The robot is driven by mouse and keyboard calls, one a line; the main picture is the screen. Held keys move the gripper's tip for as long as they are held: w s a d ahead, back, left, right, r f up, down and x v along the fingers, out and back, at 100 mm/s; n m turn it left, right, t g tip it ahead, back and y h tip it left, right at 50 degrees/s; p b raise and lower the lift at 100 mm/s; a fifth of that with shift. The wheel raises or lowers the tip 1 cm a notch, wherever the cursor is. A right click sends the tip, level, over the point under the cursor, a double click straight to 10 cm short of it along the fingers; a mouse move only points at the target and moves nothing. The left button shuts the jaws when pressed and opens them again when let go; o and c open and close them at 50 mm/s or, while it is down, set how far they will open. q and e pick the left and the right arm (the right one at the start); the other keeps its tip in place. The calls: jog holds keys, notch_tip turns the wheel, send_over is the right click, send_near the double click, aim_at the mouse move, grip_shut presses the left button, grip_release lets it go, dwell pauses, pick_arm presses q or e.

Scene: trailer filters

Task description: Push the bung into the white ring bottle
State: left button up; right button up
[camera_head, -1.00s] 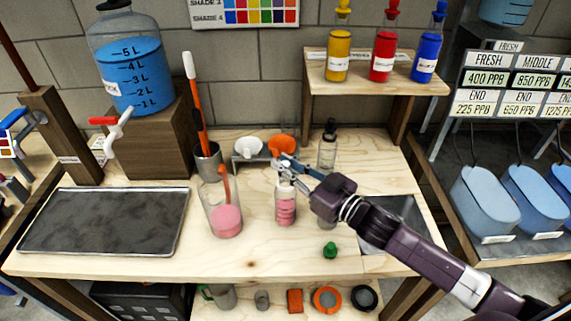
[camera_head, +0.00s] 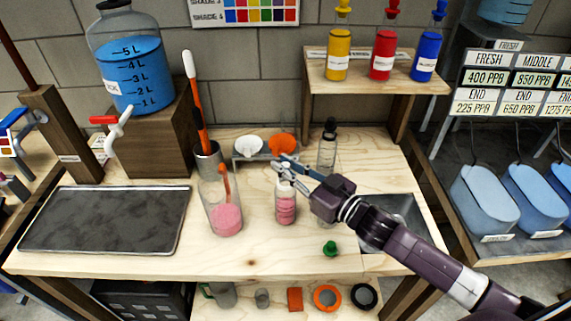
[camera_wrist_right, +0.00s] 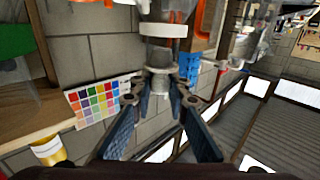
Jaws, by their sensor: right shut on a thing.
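The white ring bottle (camera_head: 286,210) stands upright on the bench with pink liquid in it. My right gripper (camera_head: 284,170) is at its top, coming in from the right, and covers the mouth in the head view. In the right wrist view the gripper (camera_wrist_right: 160,88) is shut on a grey bung (camera_wrist_right: 160,70). The bung is in line with the bottle's neck, and the white ring (camera_wrist_right: 163,30) shows just beyond it. I cannot tell how deep the bung sits. My left gripper is not in view.
A beaker of pink liquid (camera_head: 226,219) with an orange stirrer stands left of the bottle. A green stopper (camera_head: 330,248) lies to the front right. A dropper bottle (camera_head: 327,152) stands behind. A dark tray (camera_head: 105,220) lies at left. The bench front is mostly clear.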

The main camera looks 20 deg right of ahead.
dwell(0.3)
jog(key=o, duration=0.9)
jog(key=shift+o, duration=0.5)
jog(key=o, duration=0.4)
jog(key=shift+r+p, duration=3.55)
jog(key=shift+p, duration=0.1)
